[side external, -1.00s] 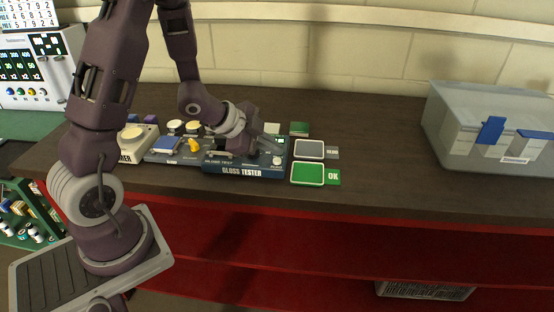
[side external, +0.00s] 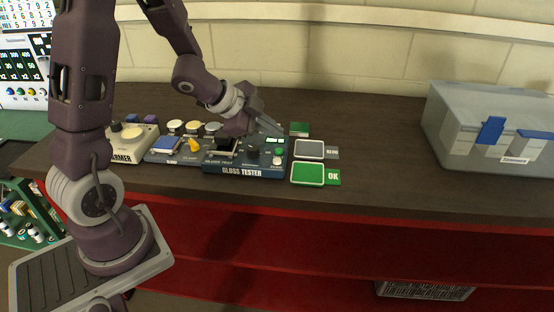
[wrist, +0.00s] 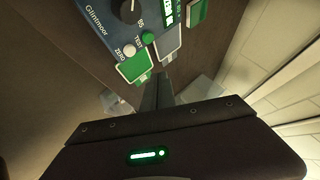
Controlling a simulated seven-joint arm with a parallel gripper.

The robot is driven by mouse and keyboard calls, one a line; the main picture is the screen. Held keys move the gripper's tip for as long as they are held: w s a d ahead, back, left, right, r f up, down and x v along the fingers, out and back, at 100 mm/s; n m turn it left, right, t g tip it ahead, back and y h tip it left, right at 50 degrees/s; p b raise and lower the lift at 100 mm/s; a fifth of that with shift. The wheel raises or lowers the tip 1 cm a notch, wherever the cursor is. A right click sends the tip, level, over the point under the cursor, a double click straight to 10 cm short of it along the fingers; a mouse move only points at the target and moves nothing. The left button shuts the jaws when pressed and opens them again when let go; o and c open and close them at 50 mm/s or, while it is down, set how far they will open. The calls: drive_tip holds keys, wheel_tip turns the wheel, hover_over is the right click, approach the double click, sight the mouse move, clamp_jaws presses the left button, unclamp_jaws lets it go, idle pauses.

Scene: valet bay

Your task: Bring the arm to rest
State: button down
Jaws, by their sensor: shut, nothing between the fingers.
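My gripper (side external: 277,128) is shut and empty. It hangs above the back right part of the blue gloss tester (side external: 240,163), tilted down to the right. I cannot tell the exact gap between them. In the wrist view my gripper's dark fingers (wrist: 156,92) are together, and the gloss tester (wrist: 108,22) lies beyond them at upper left. Its dial, a green TEST button (wrist: 148,38), a pale ZERO button (wrist: 129,51) and a lit screen show there.
Right of the tester lie a green OK pad (side external: 308,174), a grey pad (side external: 310,149) and a small green block (side external: 299,129). A clear bin (side external: 488,128) stands at the right. Left are a warmer (side external: 130,143) and several round pads. The counter (side external: 385,150) between pads and bin is clear.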

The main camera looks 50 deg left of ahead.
drive_tip(key=s+r+n+y, duration=0.5)
drive_tip(key=s+r+n, duration=0.25)
drive_tip(key=r, duration=0.35)
drive_tip(key=s+d+n+g+h, duration=0.1)
drive_tip(key=s+d, duration=0.4)
drive_tip(key=s, duration=0.3)
drive_tip(key=s+d+n+g+h, duration=0.2)
drive_tip(key=s+d, duration=0.3)
drive_tip(key=s, duration=0.3)
drive_tip(key=shift+s+d+r+h, duration=0.2)
drive_tip(key=shift+s+r+h, duration=0.1)
drive_tip(key=shift+r, duration=0.15)
drive_tip(key=c, duration=2.2)
unclamp_jaws()
